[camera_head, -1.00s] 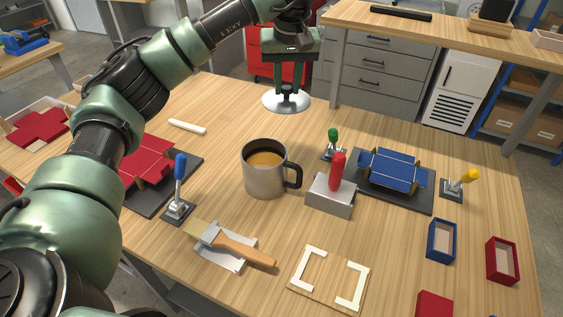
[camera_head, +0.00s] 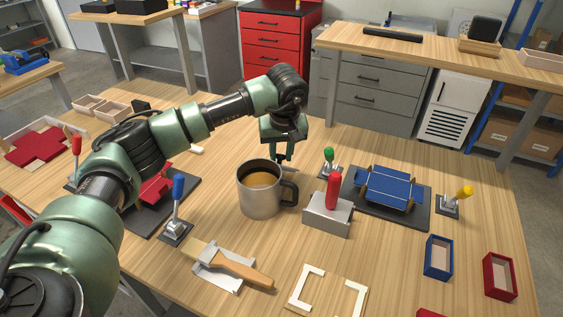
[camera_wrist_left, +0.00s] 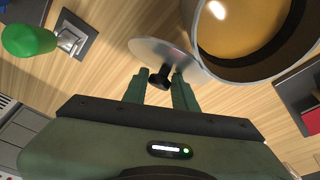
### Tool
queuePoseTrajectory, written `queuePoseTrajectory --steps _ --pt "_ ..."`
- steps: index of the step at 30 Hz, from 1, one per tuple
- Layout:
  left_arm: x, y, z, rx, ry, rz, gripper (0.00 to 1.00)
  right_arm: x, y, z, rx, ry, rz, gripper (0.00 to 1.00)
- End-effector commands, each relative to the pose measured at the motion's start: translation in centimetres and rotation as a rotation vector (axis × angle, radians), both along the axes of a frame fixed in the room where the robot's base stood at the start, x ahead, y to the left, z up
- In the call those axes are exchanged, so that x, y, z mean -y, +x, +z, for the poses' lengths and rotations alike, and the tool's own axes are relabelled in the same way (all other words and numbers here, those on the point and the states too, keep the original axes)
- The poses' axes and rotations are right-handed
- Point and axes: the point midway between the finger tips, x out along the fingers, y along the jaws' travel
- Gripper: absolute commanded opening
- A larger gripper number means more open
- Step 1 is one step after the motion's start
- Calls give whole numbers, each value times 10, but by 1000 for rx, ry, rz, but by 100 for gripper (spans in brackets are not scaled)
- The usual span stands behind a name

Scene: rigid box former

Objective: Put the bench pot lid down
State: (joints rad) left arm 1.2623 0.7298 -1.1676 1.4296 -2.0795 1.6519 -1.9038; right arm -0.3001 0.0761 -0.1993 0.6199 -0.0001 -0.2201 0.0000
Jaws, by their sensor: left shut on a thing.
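The lid (camera_wrist_left: 160,49) is a shiny silver disc with a black knob. In the left wrist view my left gripper (camera_wrist_left: 160,77) is shut on the knob. In the head view my left gripper (camera_head: 283,156) points down just behind the grey metal mug (camera_head: 260,200), and the mug hides part of the lid. The mug holds a brown drink and also shows in the left wrist view (camera_wrist_left: 203,48), its rim close beside the lid. The lid is low over the wooden table; I cannot tell whether it touches. My right gripper is not in view.
A green-handled lever (camera_head: 328,160) is near the lid's right side. A blue carton on a dark plate (camera_head: 392,190) lies farther right.

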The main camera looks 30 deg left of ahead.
Motion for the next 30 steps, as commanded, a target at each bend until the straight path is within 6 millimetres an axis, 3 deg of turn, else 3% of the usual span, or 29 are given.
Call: queuePoseTrajectory --steps 9,15,16,18,30 --pt "0 0 -39 3 -2 -1 0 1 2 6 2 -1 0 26" --pt "2 1 -43 4 -5 -3 0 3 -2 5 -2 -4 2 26" --pt "2 1 -44 4 -5 -3 29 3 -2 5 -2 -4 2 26" --pt "2 1 -44 3 -4 -3 47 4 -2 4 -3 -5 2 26" --pt "1 2 -33 12 -3 -1 47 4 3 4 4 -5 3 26"
